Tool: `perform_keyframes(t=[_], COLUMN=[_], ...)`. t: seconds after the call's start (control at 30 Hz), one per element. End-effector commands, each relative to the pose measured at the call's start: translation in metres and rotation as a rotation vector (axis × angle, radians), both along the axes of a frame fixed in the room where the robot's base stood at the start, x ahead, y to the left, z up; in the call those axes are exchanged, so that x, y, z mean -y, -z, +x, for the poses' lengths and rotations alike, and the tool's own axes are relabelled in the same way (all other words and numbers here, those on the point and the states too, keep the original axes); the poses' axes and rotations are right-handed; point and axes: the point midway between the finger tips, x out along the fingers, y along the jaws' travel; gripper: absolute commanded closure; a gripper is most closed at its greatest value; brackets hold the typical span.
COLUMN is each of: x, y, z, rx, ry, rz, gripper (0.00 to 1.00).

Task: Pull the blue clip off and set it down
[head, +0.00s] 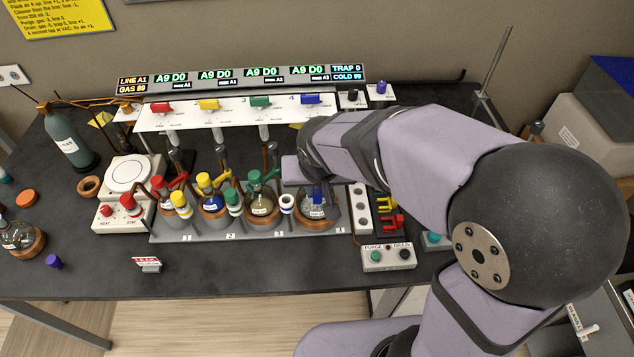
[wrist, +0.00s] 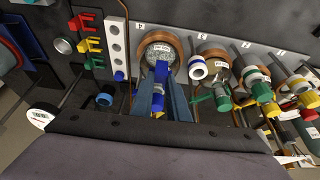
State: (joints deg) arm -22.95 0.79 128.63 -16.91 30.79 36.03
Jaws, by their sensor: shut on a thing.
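The blue clip (head: 317,197) is at the neck of the rightmost round flask (head: 318,212), in position 4 of the row. In the wrist view the blue clip (wrist: 161,70) lies over the flask (wrist: 159,51), between the tips of my gripper (wrist: 162,82). My gripper is shut on the blue clip. The fingers come in from the lower side of the wrist view, with blue and yellow parts visible between them. In the head view my wrist and forearm hide most of the fingers. I cannot tell whether the clip still grips the joint.
Flasks with red, yellow and green caps (head: 255,177) stand close by on the left. A rack with red and yellow clips (head: 390,221) is on the right, beside a white block with holes (head: 360,208). A purge/drain box (head: 389,257) sits in front.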

Motion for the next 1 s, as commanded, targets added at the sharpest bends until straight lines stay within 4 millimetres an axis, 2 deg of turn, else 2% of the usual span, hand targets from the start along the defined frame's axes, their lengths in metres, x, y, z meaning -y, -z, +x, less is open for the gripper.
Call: perform_keyframes(t=[0.4, 0.8, 1.0], x=[0.000, 0.000, -0.005], y=[0.001, 0.001, -0.010], z=[-0.013, -0.014, -0.014], rx=[0.000, 0.000, 0.002], ry=[-0.002, -0.001, 0.021], rz=[-0.001, 0.000, 0.000], gripper=[1.00, 1.00, 1.00])
